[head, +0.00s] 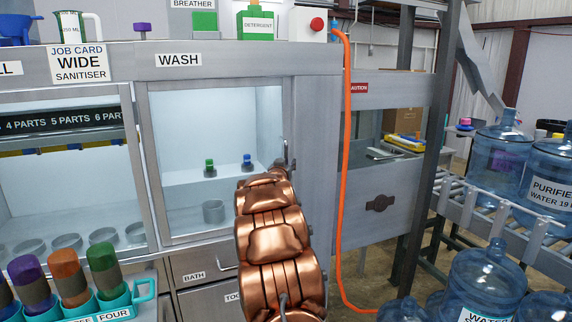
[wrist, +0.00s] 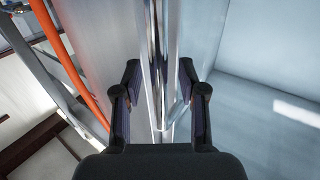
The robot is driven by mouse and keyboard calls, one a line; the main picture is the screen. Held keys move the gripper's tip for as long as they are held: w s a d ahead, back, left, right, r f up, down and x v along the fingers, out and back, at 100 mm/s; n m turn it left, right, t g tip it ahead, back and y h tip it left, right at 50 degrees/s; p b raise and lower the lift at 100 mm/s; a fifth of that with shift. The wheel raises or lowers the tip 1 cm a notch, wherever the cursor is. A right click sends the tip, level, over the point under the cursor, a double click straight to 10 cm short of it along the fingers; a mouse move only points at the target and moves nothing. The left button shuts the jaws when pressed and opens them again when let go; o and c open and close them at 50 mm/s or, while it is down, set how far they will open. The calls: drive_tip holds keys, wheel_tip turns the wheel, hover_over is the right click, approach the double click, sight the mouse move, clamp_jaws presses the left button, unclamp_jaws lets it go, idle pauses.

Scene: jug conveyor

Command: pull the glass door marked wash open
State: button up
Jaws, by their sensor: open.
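The glass door marked WASH (head: 215,125) stands in the middle of the head view, under the WASH label (head: 178,60). It looks shut in its metal frame. My gripper (head: 284,162) is at the door's right edge, small and partly hidden by my copper arm. In the wrist view my gripper (wrist: 160,72) is open, one finger on each side of a shiny vertical bar handle (wrist: 156,40). The fingers look apart from the bar. The door's pale glass (wrist: 250,110) is to the right there.
An orange hose (head: 345,150) hangs right of the cabinet; it also shows in the wrist view (wrist: 70,55). Bottles in a teal rack (head: 112,302) stand front left. Large water jugs (head: 487,280) crowd the right. Small bottles (head: 209,168) stand behind the glass.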

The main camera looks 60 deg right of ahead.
drive_tip(key=shift+c, duration=0.3)
clamp_jaws()
idle(0.3)
